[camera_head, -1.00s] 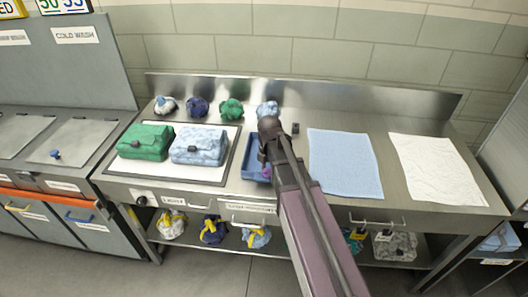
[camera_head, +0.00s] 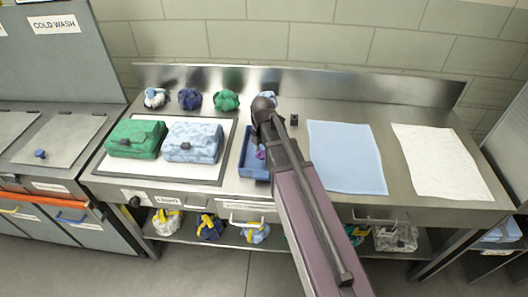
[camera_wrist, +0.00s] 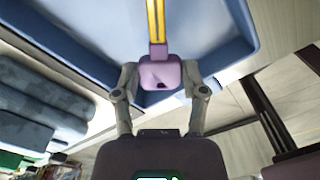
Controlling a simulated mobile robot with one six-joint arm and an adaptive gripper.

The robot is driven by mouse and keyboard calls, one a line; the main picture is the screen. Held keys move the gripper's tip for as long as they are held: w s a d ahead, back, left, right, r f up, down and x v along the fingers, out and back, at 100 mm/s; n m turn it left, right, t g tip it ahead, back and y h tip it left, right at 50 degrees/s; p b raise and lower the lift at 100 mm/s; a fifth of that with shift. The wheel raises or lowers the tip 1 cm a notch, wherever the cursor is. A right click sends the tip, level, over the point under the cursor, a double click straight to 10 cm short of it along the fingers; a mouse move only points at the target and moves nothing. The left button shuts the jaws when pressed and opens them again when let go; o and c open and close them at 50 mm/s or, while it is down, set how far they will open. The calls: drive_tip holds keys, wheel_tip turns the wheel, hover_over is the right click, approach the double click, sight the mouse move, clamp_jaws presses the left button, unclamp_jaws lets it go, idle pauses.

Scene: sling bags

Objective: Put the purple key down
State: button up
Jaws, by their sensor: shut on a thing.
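The purple key (camera_wrist: 160,73) is between the fingertips of my gripper (camera_wrist: 160,80) in the wrist view. It has a purple head and a yellow shaft pointing away from the gripper. A blue tray (camera_wrist: 255,38) lies behind the key in the wrist view. In the head view, the purple key (camera_head: 260,153) shows as a small patch over the blue tray (camera_head: 253,173). My arm hides part of the tray and most of the gripper there. I cannot tell whether the key touches the tray floor.
Left of the tray, a green bag (camera_head: 135,139) and a pale blue patterned bag (camera_head: 193,142) lie on a white board. Several bundles stand behind them. A light blue cloth (camera_head: 345,158) and a white cloth (camera_head: 440,160) lie to the right. A small black object (camera_head: 294,120) sits near the arm.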

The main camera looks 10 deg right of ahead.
sight(260, 151)
drive_tip(key=shift+w+r, duration=0.1)
idle(0.3)
drive_tip(key=w+r+m+p, duration=0.1)
drive_tip(key=w+r+p, duration=0.3)
drive_tip(key=r+p, duration=0.1)
drive_tip(key=shift+w+m, duration=0.25)
drive_tip(key=shift+m, duration=0.05)
drive_tip(key=shift+d, duration=0.1)
wheel_tip(260, 151, down, 6)
drive_tip(key=b, duration=0.6)
drive_tip(key=shift+f, duration=0.1)
drive_tip(key=shift+f, duration=0.1)
idle(0.4)
drive_tip(key=shift+f+b, duration=1.8)
drive_tip(key=shift+b, duration=0.05)
drive_tip(key=shift+f, duration=0.15)
